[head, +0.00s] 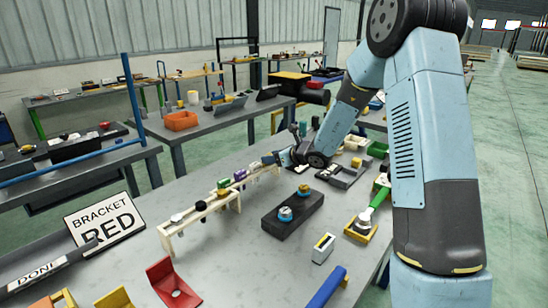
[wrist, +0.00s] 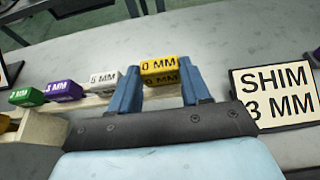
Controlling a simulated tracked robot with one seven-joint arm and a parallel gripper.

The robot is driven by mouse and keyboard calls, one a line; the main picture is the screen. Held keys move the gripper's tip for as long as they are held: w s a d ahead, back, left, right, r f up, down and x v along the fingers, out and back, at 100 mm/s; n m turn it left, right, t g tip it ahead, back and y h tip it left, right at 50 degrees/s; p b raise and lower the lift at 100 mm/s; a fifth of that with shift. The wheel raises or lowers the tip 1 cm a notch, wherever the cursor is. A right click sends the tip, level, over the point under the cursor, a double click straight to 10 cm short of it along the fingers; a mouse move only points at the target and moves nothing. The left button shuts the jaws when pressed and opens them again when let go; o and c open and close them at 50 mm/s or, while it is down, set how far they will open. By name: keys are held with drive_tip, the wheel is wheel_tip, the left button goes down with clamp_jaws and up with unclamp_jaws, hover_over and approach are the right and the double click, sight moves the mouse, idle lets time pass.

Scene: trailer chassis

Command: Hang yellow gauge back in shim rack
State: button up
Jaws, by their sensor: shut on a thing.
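The yellow gauge (wrist: 159,65), with "0 MM" readable on it, is between the two blue fingers of my gripper (wrist: 158,72), which is shut on it. The pale wooden shim rack (wrist: 42,128) runs behind and to the left. White (wrist: 104,80), purple (wrist: 63,91) and green (wrist: 27,96) gauges sit along its rail. The yellow gauge is in line with them at the rail's right part; I cannot tell whether it rests in a slot. In the head view my gripper (head: 276,158) is at the far end of the rack (head: 206,209), and the yellow gauge cannot be made out.
A sign reading "SHIM 3 MM" (wrist: 275,92) stands close to the right of my gripper. In the head view a dark block (head: 292,212) lies right of the rack. A "BRACKET RED" sign (head: 104,218) and a red bracket (head: 172,284) are nearer.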

drive_tip(key=shift+f, duration=0.2)
drive_tip(key=o, duration=1.1)
drive_tip(key=shift+c, duration=0.2)
